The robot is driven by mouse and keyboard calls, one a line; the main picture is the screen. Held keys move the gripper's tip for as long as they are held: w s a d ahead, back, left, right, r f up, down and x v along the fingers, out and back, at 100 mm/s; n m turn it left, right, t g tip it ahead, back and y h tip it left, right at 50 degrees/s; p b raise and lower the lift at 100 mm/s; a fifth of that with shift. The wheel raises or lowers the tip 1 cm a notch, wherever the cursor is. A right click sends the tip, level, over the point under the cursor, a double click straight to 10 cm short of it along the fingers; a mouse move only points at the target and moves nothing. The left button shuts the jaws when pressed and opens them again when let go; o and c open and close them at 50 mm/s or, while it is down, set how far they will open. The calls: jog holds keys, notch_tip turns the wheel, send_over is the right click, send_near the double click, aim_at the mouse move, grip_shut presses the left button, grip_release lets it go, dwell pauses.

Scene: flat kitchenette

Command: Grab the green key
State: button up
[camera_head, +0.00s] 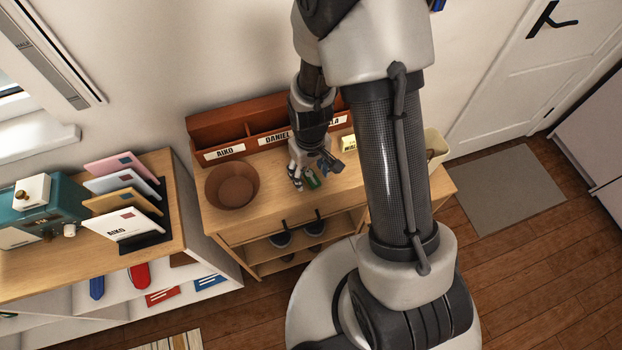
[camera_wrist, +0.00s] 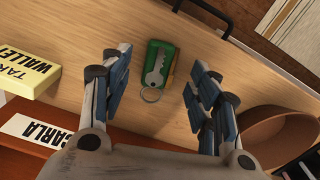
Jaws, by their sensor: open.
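The green key (camera_wrist: 157,62) lies flat on the wooden cabinet top (camera_wrist: 80,110). It is a green fob with a silver key and a ring. My gripper (camera_wrist: 160,85) is open, with the key between its two blue-padded fingers as seen in the wrist view, and no contact shows. The height of the fingers above the wood is hard to tell.
A brown bowl (camera_head: 232,186) stands left of my gripper. A red-brown name-labelled sorter (camera_head: 217,130) stands along the back. A yellow block (camera_wrist: 27,67) with lettering sits on the other side. Dark handles (camera_wrist: 215,12) are on the cabinet's front edge.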

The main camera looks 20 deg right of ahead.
jog(key=shift+f, duration=0.7)
jog(key=shift+c, duration=0.2)
jog(key=c, duration=1)
jog(key=shift+r, duration=0.1)
jog(key=shift+c, duration=0.2)
